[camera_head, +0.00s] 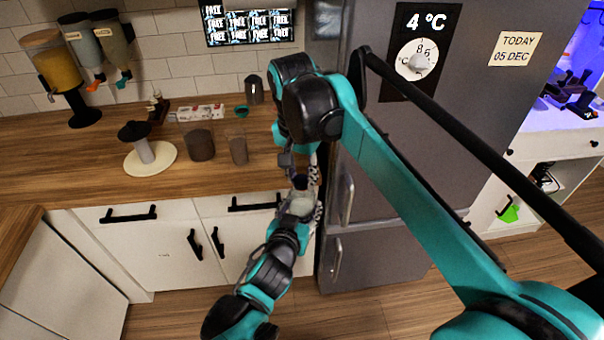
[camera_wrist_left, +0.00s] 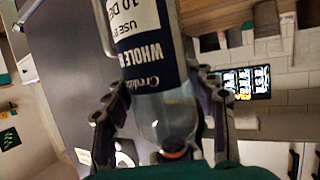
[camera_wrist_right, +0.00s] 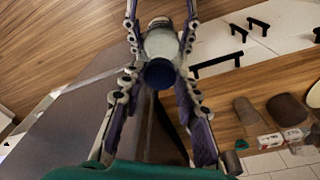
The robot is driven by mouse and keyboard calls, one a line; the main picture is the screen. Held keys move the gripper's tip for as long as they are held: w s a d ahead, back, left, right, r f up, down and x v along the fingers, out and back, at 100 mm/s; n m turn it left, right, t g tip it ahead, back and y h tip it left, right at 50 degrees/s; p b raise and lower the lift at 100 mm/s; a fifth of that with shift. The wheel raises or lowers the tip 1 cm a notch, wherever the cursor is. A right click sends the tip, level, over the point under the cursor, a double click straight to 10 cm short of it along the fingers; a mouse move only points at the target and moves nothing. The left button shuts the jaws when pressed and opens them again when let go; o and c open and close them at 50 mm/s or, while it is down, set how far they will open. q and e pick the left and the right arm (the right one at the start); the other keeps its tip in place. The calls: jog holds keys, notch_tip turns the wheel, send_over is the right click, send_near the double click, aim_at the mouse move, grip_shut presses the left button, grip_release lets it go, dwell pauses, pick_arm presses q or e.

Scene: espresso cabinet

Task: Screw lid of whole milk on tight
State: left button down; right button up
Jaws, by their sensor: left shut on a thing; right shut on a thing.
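The whole milk bottle (camera_wrist_left: 165,100), clear with a dark blue and white label, is between my two grippers in front of the fridge. My left gripper (camera_wrist_left: 168,95) is shut on it, fingers along both sides. In the head view my left gripper (camera_head: 300,200) is below my right gripper (camera_head: 302,165), which comes from above. How tightly the lid sits cannot be seen.
The grey fridge (camera_head: 385,230) stands close on the right. The wooden counter (camera_head: 85,165) at left holds a brown container (camera_head: 200,145), a clear cup (camera_head: 238,150), a tamper-like object on a pale disc (camera_head: 165,165) and dispensers (camera_head: 55,65). Cabinet handles (camera_head: 255,205) lie below.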

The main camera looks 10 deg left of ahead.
jog(key=m, duration=0.7)
jog(key=shift+w+a+g+h, duration=0.1)
jog(key=shift+a+g+h, duration=0.05)
jog(key=shift+g+h, duration=0.2)
jog(key=m, duration=0.4)
jog(key=shift+w+m+g, duration=0.1)
jog(key=shift+m+g, duration=0.15)
jog(key=shift+m, duration=0.15)
jog(key=m, duration=0.4)
jog(key=shift+f+m+g, duration=0.1)
jog(key=shift+m+g, duration=0.2)
jog(key=shift+m, duration=0.1)
jog(key=m, duration=0.6)
jog(key=shift+w+g, duration=0.1)
jog(key=shift+g, duration=0.2)
jog(key=o, duration=0.9)
jog(key=shift+r, duration=2.25)
